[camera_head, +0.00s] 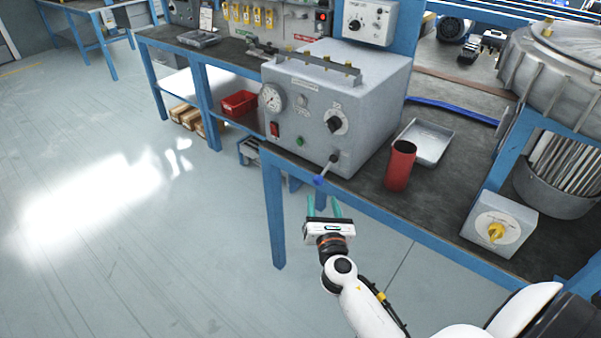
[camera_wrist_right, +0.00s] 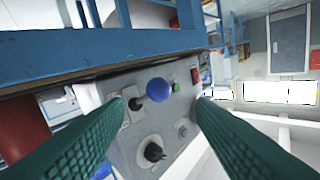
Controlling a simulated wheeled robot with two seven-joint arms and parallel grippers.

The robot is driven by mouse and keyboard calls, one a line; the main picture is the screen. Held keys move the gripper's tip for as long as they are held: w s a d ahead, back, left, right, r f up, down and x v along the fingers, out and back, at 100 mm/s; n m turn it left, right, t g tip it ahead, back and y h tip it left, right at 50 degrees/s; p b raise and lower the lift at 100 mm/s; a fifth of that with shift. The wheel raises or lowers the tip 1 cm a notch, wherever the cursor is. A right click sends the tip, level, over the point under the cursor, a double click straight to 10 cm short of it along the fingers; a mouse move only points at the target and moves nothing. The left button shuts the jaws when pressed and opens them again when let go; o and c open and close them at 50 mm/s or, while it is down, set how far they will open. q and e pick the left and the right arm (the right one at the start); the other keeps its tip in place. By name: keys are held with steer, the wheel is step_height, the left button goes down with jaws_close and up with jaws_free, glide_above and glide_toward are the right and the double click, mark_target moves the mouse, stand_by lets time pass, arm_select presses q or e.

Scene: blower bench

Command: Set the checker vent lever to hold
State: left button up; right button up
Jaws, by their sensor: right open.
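The checker (camera_head: 340,95) is a grey box on the bench with a gauge (camera_head: 272,97), a black knob (camera_head: 337,122), a red switch and a green button on its front. Its vent lever (camera_head: 327,169) sticks out low on the front and ends in a blue ball. In the right wrist view the blue ball (camera_wrist_right: 159,90) lies between and beyond the green fingers. My right gripper (camera_head: 324,206) is open and empty, in front of the bench edge and a little below the ball, apart from it. The lever's position labels are not readable. My left gripper is out of view.
A red cylinder (camera_head: 400,166) and a metal tray (camera_head: 426,142) stand right of the checker. A box with a yellow knob (camera_head: 495,232) is at the bench's front right. The blue bench edge (camera_head: 380,216) runs close to my right gripper. The floor at left is clear.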

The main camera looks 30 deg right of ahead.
mark_target(317, 176)
steer(key=x, duration=1.1)
steer(key=shift+s, duration=0.1)
jaws_close()
